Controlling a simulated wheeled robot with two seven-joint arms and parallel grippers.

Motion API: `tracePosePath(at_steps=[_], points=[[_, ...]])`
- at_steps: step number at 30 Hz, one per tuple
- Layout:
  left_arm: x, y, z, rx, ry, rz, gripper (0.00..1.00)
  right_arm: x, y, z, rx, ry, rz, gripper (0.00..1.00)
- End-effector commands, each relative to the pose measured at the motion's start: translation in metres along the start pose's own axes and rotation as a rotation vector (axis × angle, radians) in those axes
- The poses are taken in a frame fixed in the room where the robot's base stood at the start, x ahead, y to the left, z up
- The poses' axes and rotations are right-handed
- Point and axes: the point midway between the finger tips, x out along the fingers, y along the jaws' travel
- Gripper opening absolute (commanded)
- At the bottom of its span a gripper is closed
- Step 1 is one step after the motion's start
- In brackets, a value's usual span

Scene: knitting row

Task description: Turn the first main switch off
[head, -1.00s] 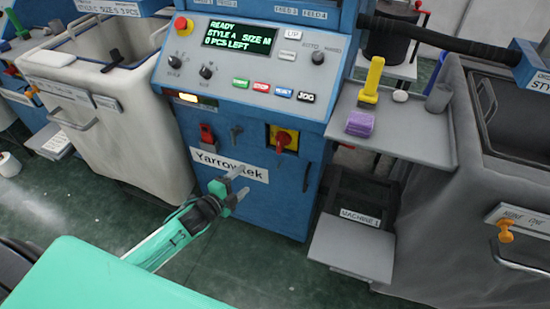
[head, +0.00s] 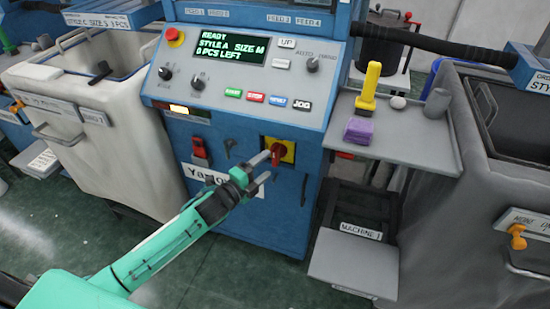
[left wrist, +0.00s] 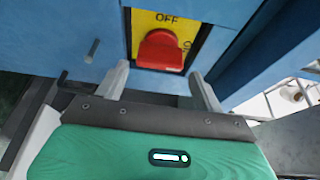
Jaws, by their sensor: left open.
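The main switch is a red rotary handle (head: 276,156) on a yellow plate (head: 288,152), low on the blue front of the first machine. In the left wrist view the red handle (left wrist: 160,50) sits under the word OFF on the yellow plate (left wrist: 143,20), with ON partly readable at its right. My left gripper (head: 264,168) is open just in front of the switch. In the left wrist view its two fingers (left wrist: 160,82) stand apart, one on each side below the handle, with nothing between them. Whether a finger touches the handle is unclear. My right gripper is not seen.
The control panel (head: 240,90) with a lit green display (head: 228,48) is above the switch. Another red switch (head: 199,150) sits left of it. A grey shelf (head: 400,145) with a yellow-handled tool (head: 370,85) juts out at right. A white bin (head: 110,150) stands at left.

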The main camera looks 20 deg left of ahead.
Motion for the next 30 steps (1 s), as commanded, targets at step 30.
tracePosePath(at_steps=[30], points=[[0.055, 0.001, 0.000, -0.001, 0.000, 0.001, 0.37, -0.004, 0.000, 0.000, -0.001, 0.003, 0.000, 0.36]])
